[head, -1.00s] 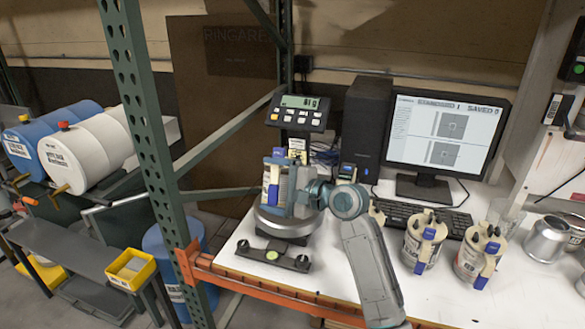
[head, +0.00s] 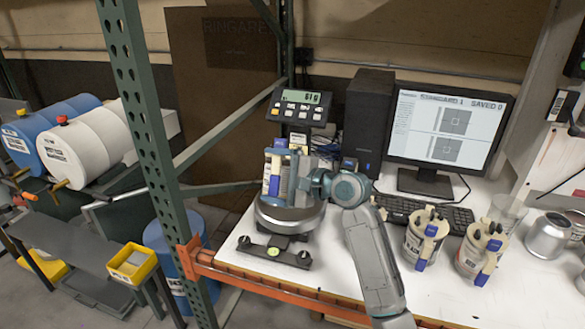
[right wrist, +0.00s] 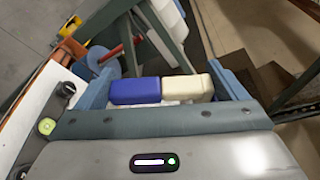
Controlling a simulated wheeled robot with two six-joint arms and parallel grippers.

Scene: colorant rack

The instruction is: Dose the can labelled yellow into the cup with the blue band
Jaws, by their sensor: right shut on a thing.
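My right gripper (head: 293,175) is shut on a can with a blue and cream fitting (head: 275,168), and holds it over the round scale pan (head: 290,218). In the right wrist view the blue and cream blocks (right wrist: 160,90) lie between the two fingers. The can's label cannot be read, and the gripper hides much of its body. A small blue patch (head: 271,202) shows at the pan just below; I cannot tell whether it is the cup's band. No cup shows clearly there. The scale display (head: 301,97) appears to read 61 g. My left gripper is out of view.
Two similar cans (head: 425,240) and (head: 481,252) stand on the white bench right of my arm. A clear cup (head: 507,212) and a metal can (head: 549,236) are farther right. The monitor (head: 445,137) and keyboard (head: 428,212) stand behind. A green rack post (head: 147,130) rises at left.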

